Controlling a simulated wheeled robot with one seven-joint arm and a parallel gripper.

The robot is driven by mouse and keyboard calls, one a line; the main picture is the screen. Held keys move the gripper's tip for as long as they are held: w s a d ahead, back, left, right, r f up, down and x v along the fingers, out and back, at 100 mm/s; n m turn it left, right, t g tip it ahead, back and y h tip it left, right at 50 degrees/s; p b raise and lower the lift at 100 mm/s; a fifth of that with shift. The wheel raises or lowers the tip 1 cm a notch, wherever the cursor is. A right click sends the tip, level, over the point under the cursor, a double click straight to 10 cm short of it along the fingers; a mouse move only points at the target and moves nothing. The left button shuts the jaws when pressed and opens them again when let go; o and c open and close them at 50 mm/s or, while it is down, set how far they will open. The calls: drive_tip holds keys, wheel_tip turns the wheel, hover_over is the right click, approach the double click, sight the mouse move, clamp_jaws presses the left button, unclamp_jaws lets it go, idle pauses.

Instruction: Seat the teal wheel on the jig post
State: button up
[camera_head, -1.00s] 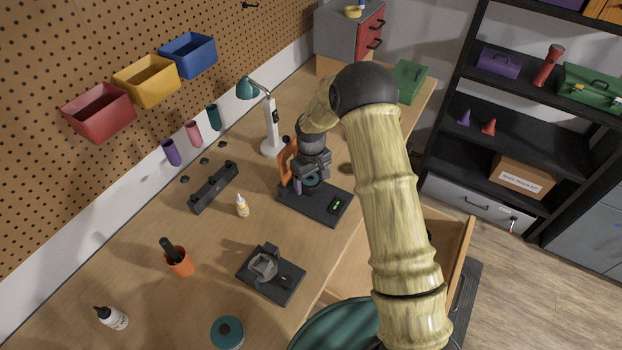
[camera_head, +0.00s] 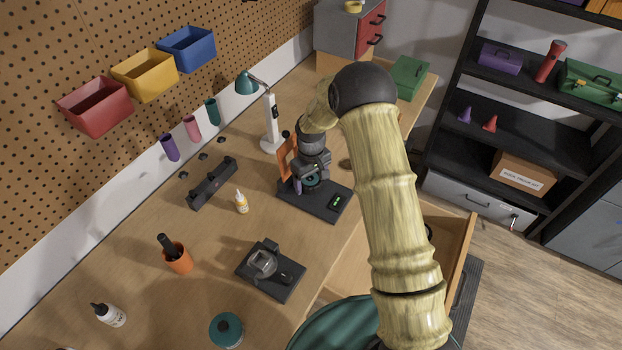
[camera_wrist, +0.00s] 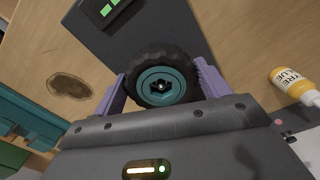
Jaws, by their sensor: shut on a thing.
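The teal wheel (camera_wrist: 161,86), a black knobbly tyre around a teal hub, sits between the purple fingers of my gripper (camera_wrist: 160,88) in the wrist view. My gripper is shut on the tyre from both sides. The wheel lies face-on to the wrist camera, over the dark jig plate (camera_wrist: 140,35). A small bright spot shows in the dark hub centre; I cannot tell whether it is the post's tip. In the head view the wheel (camera_head: 311,182) is partly hidden below my gripper, low over the jig plate (camera_head: 320,206). The post itself is not clearly visible.
An orange upright panel (camera_head: 286,160) stands close behind my gripper. A glue bottle (camera_head: 241,203), a lamp (camera_head: 271,130), a black rack (camera_head: 212,184) and a second dark fixture (camera_head: 283,284) stand around the jig. An open drawer (camera_head: 458,250) is below the bench edge.

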drive_tip(key=shift+f+b, duration=0.35)
drive_tip(key=shift+f, duration=0.3)
drive_tip(key=o, duration=1.1)
drive_tip(key=shift+c, duration=0.2)
drive_tip(key=shift+r, duration=0.15)
wheel_tip(320, 180, up, 17)
drive_tip(key=b, duration=0.3)
drive_tip(key=shift+b, duration=0.3)
drive_tip(key=shift+r, duration=0.1)
drive_tip(key=s+d+m+t, duration=0.1)
drive_tip(key=s+d, duration=0.3)
drive_tip(key=s, duration=0.4)
drive_tip(key=s+d+m, duration=0.3)
drive_tip(key=s, duration=0.5)
drive_tip(key=s+d+f+m+t, duration=0.1)
drive_tip(key=s+d, duration=0.3)
drive_tip(key=s, duration=0.4)
drive_tip(key=shift+s+d+m+t, duration=0.3)
drive_tip(key=shift+d+m, duration=0.05)
drive_tip(key=shift+m, duration=0.55)
